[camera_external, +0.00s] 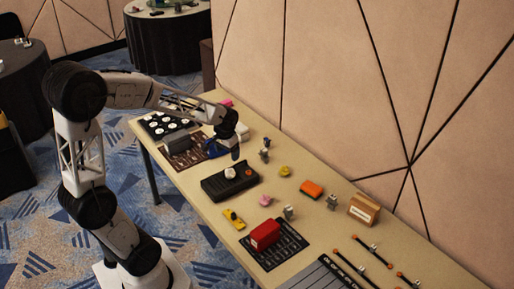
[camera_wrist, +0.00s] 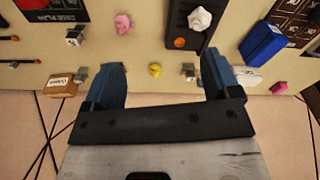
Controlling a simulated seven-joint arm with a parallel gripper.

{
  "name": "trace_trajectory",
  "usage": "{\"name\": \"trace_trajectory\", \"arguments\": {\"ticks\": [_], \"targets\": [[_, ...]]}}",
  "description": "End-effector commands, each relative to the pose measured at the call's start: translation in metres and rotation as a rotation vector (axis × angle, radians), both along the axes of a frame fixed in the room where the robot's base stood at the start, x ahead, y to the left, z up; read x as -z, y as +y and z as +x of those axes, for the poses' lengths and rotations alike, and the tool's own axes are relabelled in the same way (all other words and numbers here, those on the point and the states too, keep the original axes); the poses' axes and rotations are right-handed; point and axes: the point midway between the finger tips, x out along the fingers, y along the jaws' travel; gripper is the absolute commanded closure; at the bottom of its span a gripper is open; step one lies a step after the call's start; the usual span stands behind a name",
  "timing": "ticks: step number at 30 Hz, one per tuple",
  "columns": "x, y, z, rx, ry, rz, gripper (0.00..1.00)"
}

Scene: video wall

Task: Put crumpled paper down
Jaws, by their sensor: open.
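A white crumpled paper (camera_external: 230,172) rests on a black box-like device (camera_external: 214,189) with an orange button. In the wrist view the white crumpled paper (camera_wrist: 200,18) lies on the device near the top edge, beyond my fingertips. My gripper (camera_external: 224,152) is above the table, behind the device in the external view. Its blue fingers are wide apart, and the wrist view shows nothing held between them (camera_wrist: 160,72). A pink lump (camera_external: 265,200) and a yellow lump (camera_external: 285,171) sit apart on the table; I cannot tell their material.
A red box (camera_external: 265,235) stands on a black mat, with a yellow toy car (camera_external: 233,219) nearby. An orange block (camera_external: 312,189) and a brown box (camera_external: 363,208) stand toward the wall. A blue box (camera_wrist: 263,43) shows in the wrist view. Bare tabletop separates several items.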

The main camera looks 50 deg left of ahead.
Motion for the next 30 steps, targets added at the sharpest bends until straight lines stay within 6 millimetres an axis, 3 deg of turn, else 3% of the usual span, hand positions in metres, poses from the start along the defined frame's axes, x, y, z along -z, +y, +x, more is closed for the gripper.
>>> {"name": "trace_trajectory", "arguments": {"ticks": [6, 15, 24, 30], "targets": [[-0.037, -0.045, -0.047, 0.071, -0.040, 0.007, 0.18], [-0.068, -0.093, -0.118, 0.163, -0.089, 0.011, 0.18], [-0.083, -0.124, -0.184, 0.244, -0.135, 0.011, 0.18], [-0.084, -0.132, -0.204, 0.269, -0.148, 0.011, 0.18]]}}
